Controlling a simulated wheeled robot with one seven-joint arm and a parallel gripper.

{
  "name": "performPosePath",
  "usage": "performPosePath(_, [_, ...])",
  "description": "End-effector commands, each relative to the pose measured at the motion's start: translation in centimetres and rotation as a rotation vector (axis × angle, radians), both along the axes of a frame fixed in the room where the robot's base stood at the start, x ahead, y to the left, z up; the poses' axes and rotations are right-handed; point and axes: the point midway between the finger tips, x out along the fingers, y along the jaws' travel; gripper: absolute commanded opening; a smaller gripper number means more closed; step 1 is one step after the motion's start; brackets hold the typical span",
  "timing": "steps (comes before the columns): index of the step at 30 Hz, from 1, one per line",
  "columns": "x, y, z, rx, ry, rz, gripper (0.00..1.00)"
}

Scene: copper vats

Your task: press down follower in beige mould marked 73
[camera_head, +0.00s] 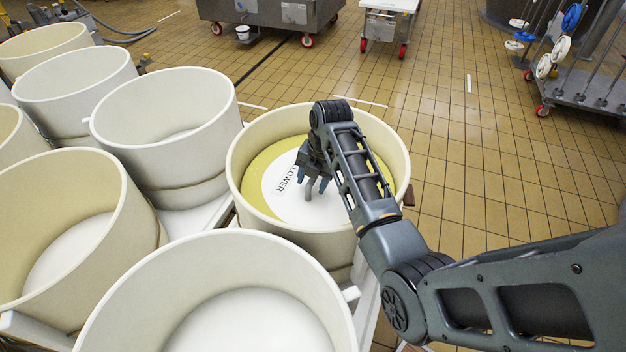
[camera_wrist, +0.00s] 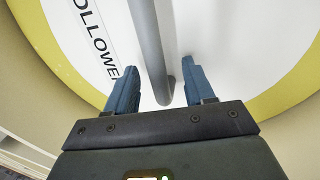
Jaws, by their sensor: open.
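The beige mould (camera_head: 240,159) stands in the middle of the head view, at the right end of its row. No number 73 can be read on it. Inside lies the follower (camera_head: 280,192), a white disc with a yellow border and black lettering partly reading "FOLLOWER". It also shows in the wrist view (camera_wrist: 225,45). My gripper (camera_head: 317,186) is inside the mould's rim, over the follower, fingers pointing down. In the wrist view my gripper (camera_wrist: 160,78) is open, with a grey bar (camera_wrist: 148,42) between its blue fingers and gaps on both sides. Contact with the follower cannot be told.
Several other beige moulds (camera_head: 165,115) crowd the left and front, close beside this one. A steel cart (camera_head: 270,12) and a small white-topped trolley (camera_head: 388,22) stand at the back. A wheeled rack (camera_head: 585,85) is at right.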

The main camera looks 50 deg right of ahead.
Motion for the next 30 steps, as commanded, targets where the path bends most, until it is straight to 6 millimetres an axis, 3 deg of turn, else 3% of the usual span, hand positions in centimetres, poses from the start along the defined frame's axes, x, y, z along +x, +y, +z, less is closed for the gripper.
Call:
performPosePath(15, [-1.3,-0.5,6.7,0.000,-0.001,-0.002,0.53])
performPosePath(25, [-1.5,-0.5,7.5,0.001,0.001,-0.001,0.53])
performPosePath(30, [-1.8,-0.2,6.5,-0.016,-0.030,-0.073,0.53])
